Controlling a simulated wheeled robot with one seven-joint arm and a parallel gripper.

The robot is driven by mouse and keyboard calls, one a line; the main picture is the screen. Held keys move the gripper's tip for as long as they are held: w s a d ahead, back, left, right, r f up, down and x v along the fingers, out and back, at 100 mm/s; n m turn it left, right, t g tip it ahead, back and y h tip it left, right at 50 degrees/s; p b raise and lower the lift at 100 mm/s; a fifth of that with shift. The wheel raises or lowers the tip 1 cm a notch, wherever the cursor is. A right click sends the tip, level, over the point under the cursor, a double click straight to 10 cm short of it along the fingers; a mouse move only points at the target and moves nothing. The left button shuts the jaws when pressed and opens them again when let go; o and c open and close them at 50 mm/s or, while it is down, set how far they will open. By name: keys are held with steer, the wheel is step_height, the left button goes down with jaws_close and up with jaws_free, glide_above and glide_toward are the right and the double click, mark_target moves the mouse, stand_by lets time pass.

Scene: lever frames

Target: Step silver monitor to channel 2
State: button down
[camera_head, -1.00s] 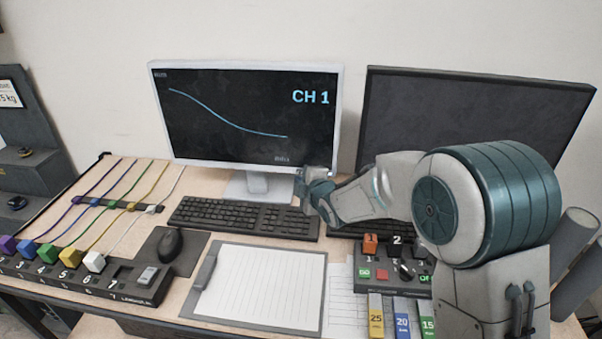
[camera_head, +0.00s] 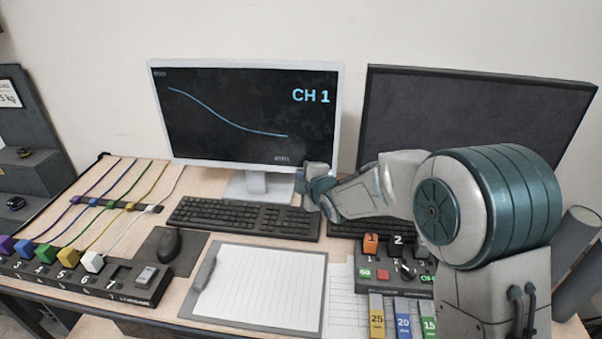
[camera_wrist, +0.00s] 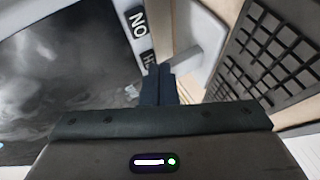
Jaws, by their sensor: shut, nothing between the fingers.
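The silver monitor (camera_head: 337,120) stands at the back of the desk. Its dark screen shows a falling blue curve and "CH 1". My gripper (camera_head: 302,182) is at the monitor's lower right corner, in front of the bezel. In the wrist view my gripper (camera_wrist: 158,72) is shut and empty, with its two fingers together. The fingertips are beside a small dark label (camera_wrist: 148,59) on the monitor's bezel, partly hidden by them. I cannot tell whether the fingertips touch the bezel.
A second, dark monitor (camera_head: 470,115) stands to the right, partly behind my arm. A black keyboard (camera_head: 240,217) lies just below my gripper. A clipboard (camera_head: 262,285), a mouse (camera_head: 168,245) and a control box (camera_head: 367,274) are nearer the front.

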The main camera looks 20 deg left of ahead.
steer(key=shift+w, duration=0.2)
steer(key=shift+s, duration=0.1)
stand_by(0.4)
steer(key=shift+s+d+b, duration=0.15)
steer(key=shift+s+b, duration=0.5)
steer(key=shift+b, duration=0.4)
steer(key=shift+s+d+b, duration=0.25)
steer(key=shift+s+b, duration=0.5)
steer(key=shift+s, duration=0.05)
steer(key=shift+s+d+b, duration=0.3)
steer(key=shift+s+b, duration=0.4)
steer(key=shift+s, duration=0.1)
steer(key=shift+s+d+b, duration=0.25)
steer(key=shift+s+b, duration=0.5)
steer(key=shift+s, duration=0.05)
